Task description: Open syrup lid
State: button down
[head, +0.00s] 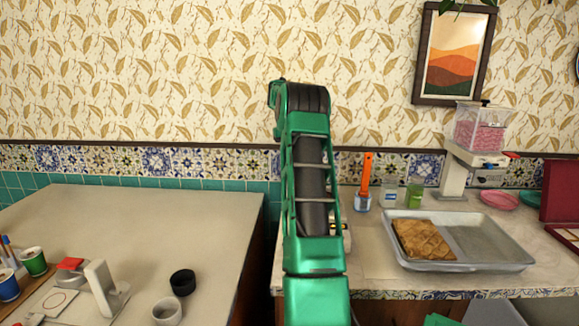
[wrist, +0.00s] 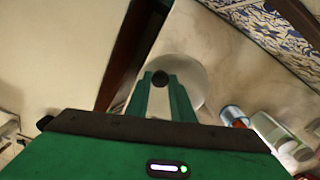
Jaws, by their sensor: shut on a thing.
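In the wrist view, a pale round lid or vessel top (wrist: 194,80) with a small dark knob (wrist: 159,79) lies below my gripper; it looks like the syrup lid. My gripper (wrist: 160,88) has its two green fingers on either side of the dark knob and is shut on it. The lid appears level, and I cannot tell whether it is apart from its pot. In the head view my green arm hides the gripper and most of this spot; only a sliver of a pale object (head: 346,238) shows beside the arm.
Right of the arm, small jars (head: 389,194) stand by the tiled wall, one with an orange handle (head: 366,172). A metal tray (head: 480,262) holds a brown pastry slab (head: 422,239). The left table (head: 150,225) is mostly clear, with a black cup (head: 183,282) near its front.

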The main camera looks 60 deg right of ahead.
jog(key=c, duration=1.5)
grip_release()
jog(key=shift+w+a+r, duration=0.15)
jog(key=shift+w+a, duration=0.1)
jog(key=shift+w, duration=0.25)
jog(key=shift+c, duration=0.2)
jog(key=shift+s+d, duration=0.1)
jog(key=shift+s, duration=0.1)
notch_tip(320, 180, up, 11)
jog(key=shift+w, duration=0.15)
